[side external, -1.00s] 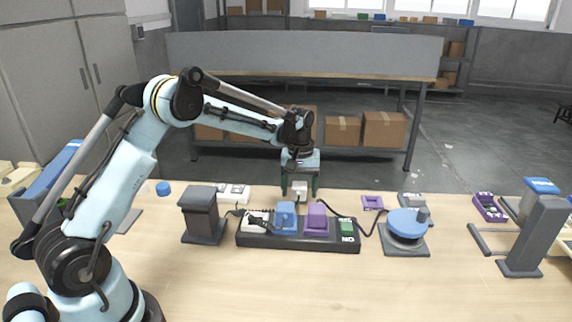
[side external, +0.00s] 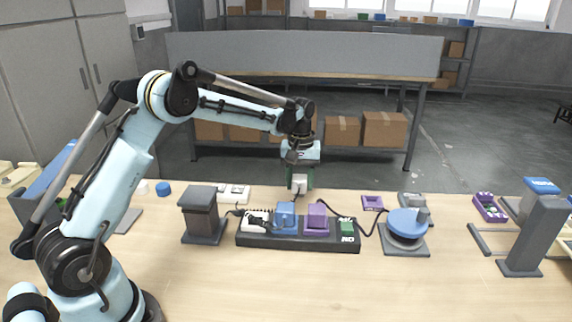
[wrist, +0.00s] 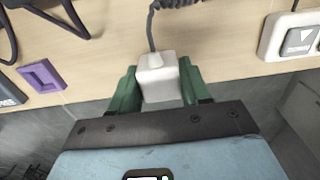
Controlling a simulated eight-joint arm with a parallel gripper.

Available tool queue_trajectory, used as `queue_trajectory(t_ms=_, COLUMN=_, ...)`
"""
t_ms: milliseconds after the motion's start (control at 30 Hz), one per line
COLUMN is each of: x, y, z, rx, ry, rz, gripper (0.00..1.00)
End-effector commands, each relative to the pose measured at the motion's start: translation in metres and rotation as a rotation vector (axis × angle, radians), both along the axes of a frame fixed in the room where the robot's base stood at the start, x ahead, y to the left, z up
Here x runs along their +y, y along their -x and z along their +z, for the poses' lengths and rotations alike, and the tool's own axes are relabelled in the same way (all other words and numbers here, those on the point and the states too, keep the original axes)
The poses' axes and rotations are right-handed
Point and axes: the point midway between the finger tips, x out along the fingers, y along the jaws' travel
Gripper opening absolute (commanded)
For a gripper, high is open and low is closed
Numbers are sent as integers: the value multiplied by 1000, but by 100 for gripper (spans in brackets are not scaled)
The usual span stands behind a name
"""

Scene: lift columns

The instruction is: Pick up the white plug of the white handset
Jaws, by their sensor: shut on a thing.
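The white plug (wrist: 158,80) is a small block with a grey cord leaving its top edge in the wrist view. My gripper (wrist: 157,88) is shut on it, one green finger on each side. In the side view my gripper (side external: 300,180) holds the plug (side external: 299,186) above the back edge of the table, behind the power strip. Part of the cord shows coiled in the wrist view.
A black power strip (side external: 262,243) holds a white, a blue and a purple plug and a green switch. A dark grey column (side external: 201,216) stands to its left, a blue turntable (side external: 407,224) to its right. A purple frame (side external: 372,203) lies behind. The front of the table is clear.

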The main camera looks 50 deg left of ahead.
Motion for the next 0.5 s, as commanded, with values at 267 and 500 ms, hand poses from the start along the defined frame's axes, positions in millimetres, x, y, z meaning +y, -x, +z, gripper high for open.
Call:
queue_trajectory(t_ms=267, x=-42, y=14, z=44, rx=0, ry=0, rz=-6, gripper=20)
queue_trajectory(t_ms=500, x=-86, y=30, z=72, rx=0, ry=0, rz=-4, gripper=20)
